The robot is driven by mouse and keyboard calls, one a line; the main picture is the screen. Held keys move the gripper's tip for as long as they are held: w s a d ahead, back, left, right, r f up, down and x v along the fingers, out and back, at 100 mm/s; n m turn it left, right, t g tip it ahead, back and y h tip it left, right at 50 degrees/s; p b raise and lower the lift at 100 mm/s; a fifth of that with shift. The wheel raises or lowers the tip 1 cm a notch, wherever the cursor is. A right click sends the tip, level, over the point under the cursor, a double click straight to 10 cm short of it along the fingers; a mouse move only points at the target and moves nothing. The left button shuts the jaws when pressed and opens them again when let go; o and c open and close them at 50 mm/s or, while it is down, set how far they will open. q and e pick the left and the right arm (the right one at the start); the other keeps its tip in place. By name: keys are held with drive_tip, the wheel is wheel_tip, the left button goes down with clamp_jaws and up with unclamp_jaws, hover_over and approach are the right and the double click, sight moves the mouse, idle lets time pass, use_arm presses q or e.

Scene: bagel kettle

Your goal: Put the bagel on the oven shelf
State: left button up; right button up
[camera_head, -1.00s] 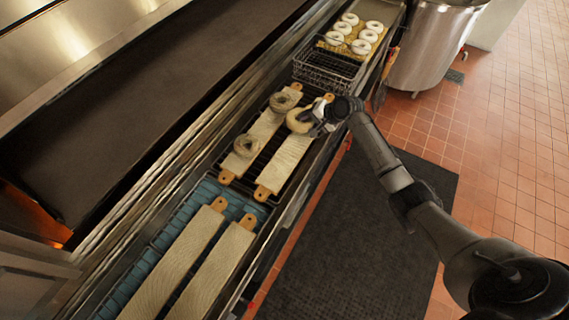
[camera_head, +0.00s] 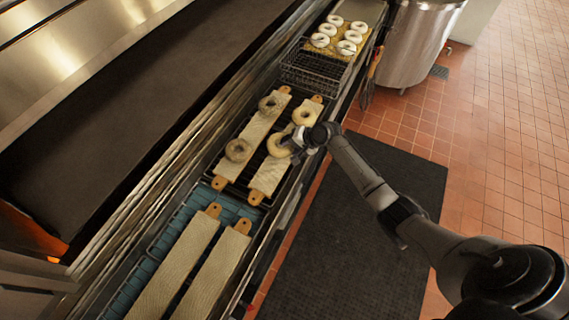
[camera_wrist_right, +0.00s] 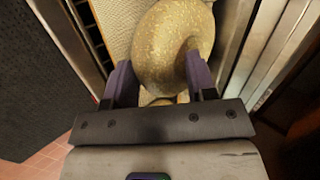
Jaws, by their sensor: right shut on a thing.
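My right gripper (camera_head: 291,143) is shut on a pale bagel (camera_head: 277,146), over the right-hand cloth-covered board (camera_head: 268,178). In the right wrist view the speckled bagel (camera_wrist_right: 172,45) sits between the two fingers (camera_wrist_right: 160,82). I cannot tell whether it touches the board. Another pale bagel (camera_head: 304,117) lies at that board's far end. Two darker bagels, one far (camera_head: 268,105) and one near (camera_head: 238,150), lie on the left-hand board (camera_head: 229,170). A long dark surface (camera_head: 110,120) lies left of the boards, with an orange glow at its lower left; I cannot tell if it is the oven shelf. My left gripper is out of view.
Two empty cloth-covered boards (camera_head: 178,262) lie nearer, on a blue rack. A dark wire basket (camera_head: 318,72) and a yellow tray (camera_head: 336,49) with several white bagels stand beyond. A steel kettle (camera_head: 415,45) is at the top right. A black mat (camera_head: 345,225) covers the floor.

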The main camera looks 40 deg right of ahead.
drive_tip(key=a+f, duration=0.1)
drive_tip(key=s+a+f, duration=0.1)
drive_tip(key=a, duration=0.1)
drive_tip(key=s+a, duration=0.1)
drive_tip(key=shift+a+f+p, duration=0.15)
drive_tip(key=shift+f+p, duration=0.25)
wheel_tip(320, 180, down, 2)
drive_tip(key=shift+f, duration=0.85)
drive_tip(key=o, duration=0.8)
drive_tip(key=shift+c, duration=0.2)
drive_tip(key=shift+o, duration=1)
